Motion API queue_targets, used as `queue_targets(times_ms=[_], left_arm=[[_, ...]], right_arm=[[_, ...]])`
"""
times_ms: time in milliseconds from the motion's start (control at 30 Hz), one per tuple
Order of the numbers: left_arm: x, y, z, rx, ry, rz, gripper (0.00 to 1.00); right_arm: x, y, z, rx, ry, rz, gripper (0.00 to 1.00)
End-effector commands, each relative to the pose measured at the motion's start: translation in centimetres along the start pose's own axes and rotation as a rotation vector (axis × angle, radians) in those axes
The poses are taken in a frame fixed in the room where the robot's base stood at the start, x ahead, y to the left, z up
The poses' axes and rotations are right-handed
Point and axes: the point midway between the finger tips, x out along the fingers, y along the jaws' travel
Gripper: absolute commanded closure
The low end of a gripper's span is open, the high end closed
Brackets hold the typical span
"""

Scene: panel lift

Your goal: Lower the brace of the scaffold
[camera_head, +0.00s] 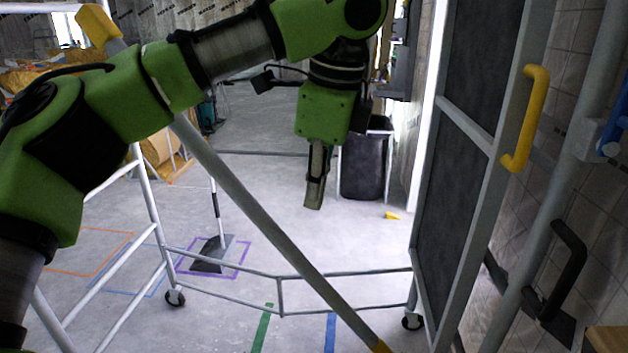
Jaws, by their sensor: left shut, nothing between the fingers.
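The brace (258,212) is a long grey bar that slants across the scaffold from upper left to lower right. The scaffold (152,213) is a pale tube frame on casters. My left gripper (314,204) is shut and empty, points down, and appears to the right of the bar, apart from it in the picture. My right gripper is out of view.
A dark panel with a grey frame and a yellow handle (526,120) stands at the right. A black handle (565,270) is beyond it. A dark bin (365,165), a dustpan (210,256) and a small yellow piece (392,216) are on the floor. Open floor lies between.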

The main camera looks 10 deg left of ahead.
Motion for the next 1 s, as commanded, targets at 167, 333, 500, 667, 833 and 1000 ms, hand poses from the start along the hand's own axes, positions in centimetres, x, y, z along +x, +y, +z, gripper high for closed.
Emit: queue_targets(times_ms=[167,333,500,667,833,1000], left_arm=[[4.0,0.0,0.1,-0.001,-0.002,0.001,1.00],[6.7,0.0,1.1,-0.005,0.000,-0.002,1.00],[8.0,0.0,2.4,-0.002,0.000,-0.003,1.00],[8.5,0.0,2.8,-0.001,0.000,-0.003,1.00],[8.5,0.0,2.8,-0.001,0.000,-0.003,1.00],[8.6,0.0,2.9,-0.002,0.004,-0.002,1.00]], right_arm=[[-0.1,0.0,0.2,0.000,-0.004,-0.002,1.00],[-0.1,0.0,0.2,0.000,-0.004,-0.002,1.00],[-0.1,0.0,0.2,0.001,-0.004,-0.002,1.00],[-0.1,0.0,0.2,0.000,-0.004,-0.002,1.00],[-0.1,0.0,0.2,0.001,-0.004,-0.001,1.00],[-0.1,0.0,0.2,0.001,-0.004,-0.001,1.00]])
